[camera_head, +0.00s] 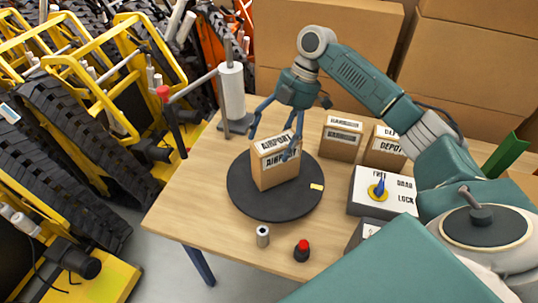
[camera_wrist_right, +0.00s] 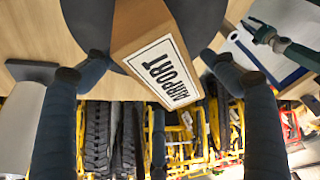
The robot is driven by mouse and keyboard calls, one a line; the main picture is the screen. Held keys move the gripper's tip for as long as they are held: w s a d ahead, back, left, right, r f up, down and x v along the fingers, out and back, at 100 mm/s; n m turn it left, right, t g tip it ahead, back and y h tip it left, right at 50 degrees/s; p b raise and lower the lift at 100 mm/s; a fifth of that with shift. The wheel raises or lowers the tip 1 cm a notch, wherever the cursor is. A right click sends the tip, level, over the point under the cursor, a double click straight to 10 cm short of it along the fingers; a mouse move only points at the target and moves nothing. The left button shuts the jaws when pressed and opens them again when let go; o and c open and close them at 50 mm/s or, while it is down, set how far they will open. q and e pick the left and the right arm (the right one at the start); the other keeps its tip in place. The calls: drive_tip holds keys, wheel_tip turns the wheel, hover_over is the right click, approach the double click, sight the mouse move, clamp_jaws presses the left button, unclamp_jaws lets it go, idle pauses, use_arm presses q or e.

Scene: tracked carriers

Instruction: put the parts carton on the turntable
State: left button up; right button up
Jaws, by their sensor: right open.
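A brown carton (camera_head: 273,168) labelled AIRPORT stands upright on the black round turntable (camera_head: 247,200). It also shows in the right wrist view (camera_wrist_right: 135,25), with the turntable (camera_wrist_right: 200,15) under it. I see no label reading "parts". My right gripper (camera_head: 274,138) is open above the carton, with its fingers down around its top. In the right wrist view my right gripper (camera_wrist_right: 150,65) has fingers on both sides of the carton, with gaps. A teal arm end with dark fingers, apparently my left gripper (camera_wrist_right: 263,33), shows small at the upper right; its opening is unclear.
Two more cartons (camera_head: 341,138) (camera_head: 385,148) stand behind right. A white-topped box (camera_head: 382,191) with a blue and yellow knob is right of the turntable. A small cylinder (camera_head: 262,236) and a red button (camera_head: 302,250) are in front. A white post (camera_head: 232,92) stands behind left.

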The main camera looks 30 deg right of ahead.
drive_tip(key=v, duration=0.5)
drive_tip(key=shift+d+r+b, duration=0.15)
drive_tip(key=shift+r+b, duration=0.25)
